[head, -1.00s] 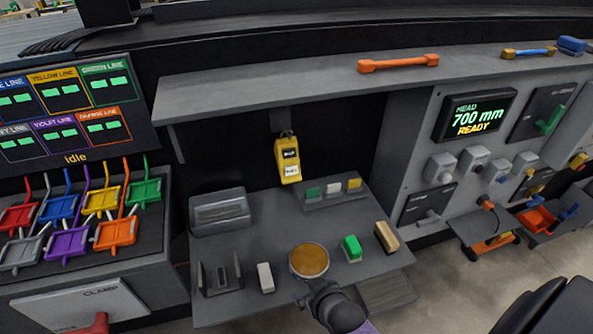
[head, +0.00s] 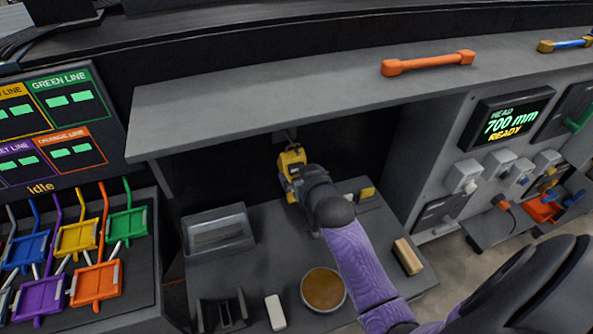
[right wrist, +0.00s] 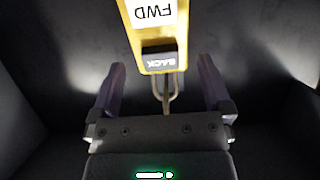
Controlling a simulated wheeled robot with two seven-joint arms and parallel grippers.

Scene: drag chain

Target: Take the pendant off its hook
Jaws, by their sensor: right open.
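The yellow pendant (head: 289,160) hangs below the shelf, in the recess at the back of the grey bench. My right gripper (right wrist: 161,66) is open, one finger on each side of the loop and the pendant's end, with gaps showing. In the head view my right gripper (head: 296,173) covers the pendant's lower part. The hook is hard to make out. My left gripper is not in view.
The grey shelf (head: 230,110) overhangs the recess and carries an orange handle (head: 428,63). On the bench are a grey tray (head: 217,213), a round amber-topped dish (head: 323,290), a white block (head: 275,312) and a tan block (head: 408,257). Coloured racks (head: 97,285) stand left.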

